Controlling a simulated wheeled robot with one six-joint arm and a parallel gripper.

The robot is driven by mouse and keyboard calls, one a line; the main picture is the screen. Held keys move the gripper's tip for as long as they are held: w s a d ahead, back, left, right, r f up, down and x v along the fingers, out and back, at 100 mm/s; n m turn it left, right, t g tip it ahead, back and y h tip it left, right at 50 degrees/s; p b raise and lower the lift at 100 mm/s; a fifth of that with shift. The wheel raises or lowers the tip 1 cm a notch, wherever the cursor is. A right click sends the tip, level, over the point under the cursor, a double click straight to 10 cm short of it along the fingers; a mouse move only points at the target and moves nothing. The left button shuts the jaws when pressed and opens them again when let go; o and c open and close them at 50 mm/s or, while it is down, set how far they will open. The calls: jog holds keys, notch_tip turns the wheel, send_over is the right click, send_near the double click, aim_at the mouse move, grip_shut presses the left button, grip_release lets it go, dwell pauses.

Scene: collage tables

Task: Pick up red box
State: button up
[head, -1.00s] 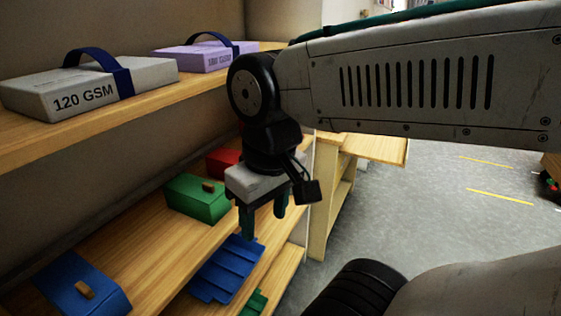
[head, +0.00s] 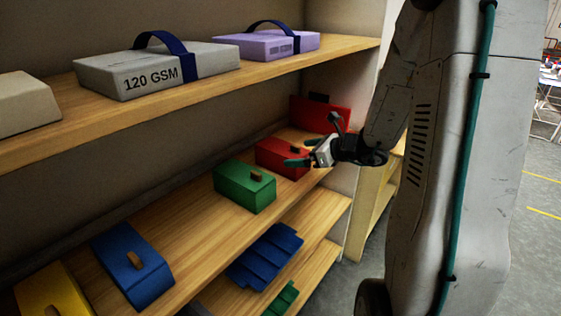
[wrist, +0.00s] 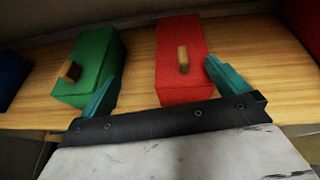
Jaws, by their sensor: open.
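A red box (head: 277,157) with a small wooden handle stands on the middle shelf, to the right of a green box (head: 245,188). In the wrist view the red box (wrist: 183,62) lies ahead of my gripper, its handle facing me. My gripper (head: 302,156) is open and empty at the front of the red box; in the head view it hides part of the box's right side. In the wrist view the teal fingers of my gripper (wrist: 162,85) are spread, the right one close by the red box's right edge, the left one near the green box (wrist: 92,68).
A taller red item (head: 322,115) stands behind at the shelf's right end. A blue box (head: 133,265) and a yellow box (head: 55,292) are further left. Blue stepped pieces (head: 266,256) lie on the shelf below. The upper shelf (head: 200,88) overhangs with grey and purple packs.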

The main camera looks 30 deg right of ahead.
aim_at(291, 156)
jog(key=shift+w+d+f+m+h, duration=0.1)
jog(key=shift+d+f+m+h, duration=0.1)
jog(key=shift+d+f+m, duration=0.3)
jog(key=shift+d+f+m+h, duration=0.2)
jog(key=shift+d+m, duration=0.2)
jog(key=shift+d, duration=0.3)
jog(key=shift+t, duration=0.3)
jog(key=shift+d+f+x, duration=0.1)
jog(key=shift+f+x, duration=0.05)
jog(key=shift+x, duration=1.15)
jog(key=shift+d+f+x, duration=0.1)
jog(key=shift+x, duration=1.2)
jog(key=shift+d+f+x, duration=0.1)
jog(key=shift+f+x, duration=0.05)
jog(key=shift+x, duration=1.15)
jog(key=c, duration=1)
